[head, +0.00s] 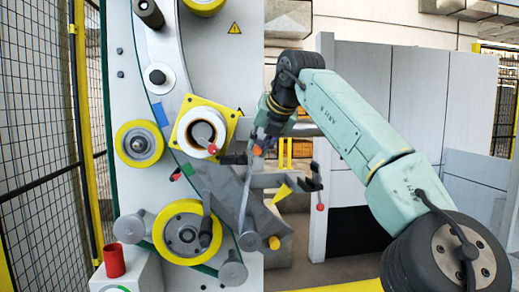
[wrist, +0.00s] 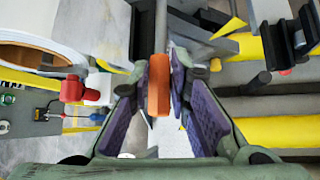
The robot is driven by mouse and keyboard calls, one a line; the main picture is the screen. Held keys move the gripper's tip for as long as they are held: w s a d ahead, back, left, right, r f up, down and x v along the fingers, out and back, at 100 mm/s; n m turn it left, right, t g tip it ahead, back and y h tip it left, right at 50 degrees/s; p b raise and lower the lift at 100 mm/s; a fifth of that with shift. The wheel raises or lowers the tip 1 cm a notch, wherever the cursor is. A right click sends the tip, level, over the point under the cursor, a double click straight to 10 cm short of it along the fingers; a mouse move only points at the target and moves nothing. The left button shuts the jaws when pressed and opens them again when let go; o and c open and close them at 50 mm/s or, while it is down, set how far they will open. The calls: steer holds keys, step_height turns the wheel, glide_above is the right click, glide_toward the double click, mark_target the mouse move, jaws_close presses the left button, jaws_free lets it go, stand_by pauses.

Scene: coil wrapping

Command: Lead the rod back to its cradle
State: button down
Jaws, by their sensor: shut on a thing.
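The rod (head: 247,190) is a thin grey bar with an orange end, slanting down across the machine's front in the head view. My gripper (head: 259,143) is shut on that orange end, which shows between the fingers in the wrist view (wrist: 158,92). The fingers of my gripper (wrist: 160,62) close on it from both sides. A black forked bracket (head: 313,178), which looks like part of the cradle, stands to the right on a grey arm; it also shows at upper right in the wrist view (wrist: 283,42). The rod lies apart from this bracket.
A white coil (head: 187,127) on a yellow square plate is left of my gripper. A red-knobbed lever (head: 212,148) sticks out near it. A large yellow-rimmed roller (head: 163,230) is below. A yellow pointer (head: 283,193) stands right of the rod. A mesh fence (head: 40,120) bounds the left.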

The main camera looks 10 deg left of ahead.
stand_by(0.5)
steer(key=shift+s+a, duration=0.25)
steer(key=shift+a, duration=0.65)
steer(key=shift+s+a, duration=0.2)
steer(key=shift+a, duration=0.7)
step_height(320, 180, down, 3)
steer(key=shift+b, duration=0.95)
steer(key=shift+r, duration=0.1)
steer(key=c, duration=1.4)
jaws_free()
